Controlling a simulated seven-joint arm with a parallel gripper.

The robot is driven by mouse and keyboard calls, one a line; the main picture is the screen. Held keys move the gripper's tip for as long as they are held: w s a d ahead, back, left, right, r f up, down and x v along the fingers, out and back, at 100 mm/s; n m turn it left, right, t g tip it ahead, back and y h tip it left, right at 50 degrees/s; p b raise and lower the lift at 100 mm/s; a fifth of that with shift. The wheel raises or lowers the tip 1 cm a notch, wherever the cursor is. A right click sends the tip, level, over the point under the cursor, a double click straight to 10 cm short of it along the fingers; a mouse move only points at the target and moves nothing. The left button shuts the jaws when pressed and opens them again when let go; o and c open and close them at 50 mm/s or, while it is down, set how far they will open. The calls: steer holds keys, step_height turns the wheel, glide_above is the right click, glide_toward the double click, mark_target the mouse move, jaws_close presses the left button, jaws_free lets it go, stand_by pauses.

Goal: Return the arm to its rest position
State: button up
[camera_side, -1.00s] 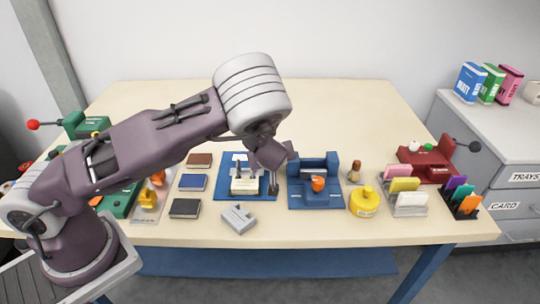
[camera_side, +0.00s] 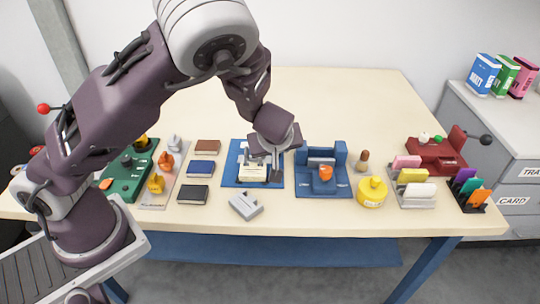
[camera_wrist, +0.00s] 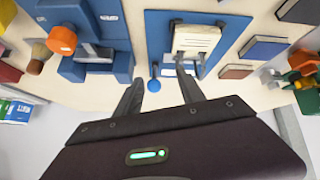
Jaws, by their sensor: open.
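My gripper (camera_side: 268,168) hangs above the blue mat (camera_side: 233,183) in the middle of the table, fingers pointing down. In the wrist view its two fingers (camera_wrist: 160,92) are spread apart with nothing held between them. A stack of cream cards (camera_wrist: 196,40) sits in a holder on that mat, just beyond the fingertips; in the side view the fingers partly cover the stack (camera_side: 252,173).
A blue fixture with an orange knob (camera_side: 325,173) stands right of the mat, a yellow pot (camera_side: 371,192) beyond it. Several books (camera_side: 200,168) lie left. A grey block (camera_side: 246,206) lies in front. A red press (camera_side: 436,154) is far right. The table's back (camera_side: 340,100) is clear.

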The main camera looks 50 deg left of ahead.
steer(key=s+d+r+m+g+h, duration=0.1)
steer(key=s+d+r+m+h, duration=0.25)
steer(key=s+r, duration=0.4)
steer(key=s+d+r+m+h, duration=0.2)
steer(key=s+r+m+h, duration=0.15)
steer(key=s+r, duration=0.45)
steer(key=s+a+r+m, duration=0.1)
steer(key=s+r+m, duration=0.1)
steer(key=s, duration=0.4)
steer(key=s+a+r+m+t+y, duration=0.1)
steer(key=s+a+r+m, duration=0.1)
steer(key=s, duration=0.4)
steer(key=shift+s+r+m, duration=0.2)
steer(key=shift+r+m, duration=0.3)
steer(key=shift+r, duration=0.15)
